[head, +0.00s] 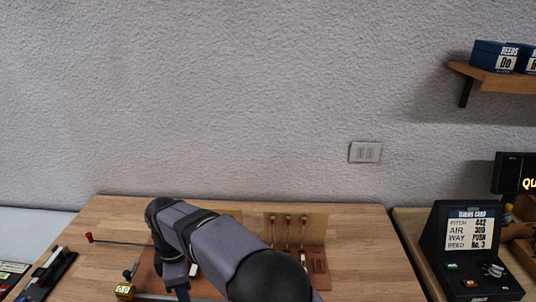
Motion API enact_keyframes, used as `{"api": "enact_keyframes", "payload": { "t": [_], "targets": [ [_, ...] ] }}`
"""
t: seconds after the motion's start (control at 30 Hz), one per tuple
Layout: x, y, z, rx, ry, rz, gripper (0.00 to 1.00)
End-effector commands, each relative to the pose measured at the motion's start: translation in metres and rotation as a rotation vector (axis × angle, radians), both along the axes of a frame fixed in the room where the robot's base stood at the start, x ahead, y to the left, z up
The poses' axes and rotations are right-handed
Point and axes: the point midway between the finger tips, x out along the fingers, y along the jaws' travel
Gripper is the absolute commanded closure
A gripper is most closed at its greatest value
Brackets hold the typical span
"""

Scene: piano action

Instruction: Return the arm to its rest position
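My arm, grey and black, rises from the bottom middle of the head view, reaches to the left over the wooden bench (360,240) and bends down. Its dark end, where my gripper (182,292) seems to be, hangs low at the bottom edge of the picture. The fingers cannot be made out, so I cannot tell whether they are open or shut or hold anything. A reddish-brown board with the piano action parts (288,232) stands behind and to the right of my arm. My arm hides much of this board.
A red-tipped rod (89,238) and a small yellow-labelled block (125,291) lie left of my arm. A black tray (48,274) is at the far left. A black display stand (470,235) stands on the right bench. The bench's right part is clear.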

Motion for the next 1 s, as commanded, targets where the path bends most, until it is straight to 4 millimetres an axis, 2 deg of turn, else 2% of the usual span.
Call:
{"api": "enact_keyframes", "payload": {
  "t": [0.03,0.1,0.27,0.4,0.47,0.6,0.7,0.8,1.0],
  "targets": [
    [0.009,-0.029,0.005,0.000,0.000,-0.108,0.61],
    [0.016,-0.065,0.007,0.001,-0.001,-0.263,0.61],
    [0.017,-0.151,0.010,0.001,-0.002,-0.624,0.61],
    [-0.002,-0.221,0.007,0.003,-0.003,-0.939,0.61],
    [-0.014,-0.249,0.004,0.003,-0.003,-1.075,0.61],
    [-0.051,-0.305,-0.004,0.003,-0.003,-1.375,0.61],
    [-0.079,-0.333,-0.012,0.003,-0.003,-1.561,0.61],
    [-0.104,-0.352,-0.019,0.002,-0.002,-1.707,0.61],
    [-0.132,-0.368,-0.029,0.000,-0.001,-1.866,0.61]
  ]
}}
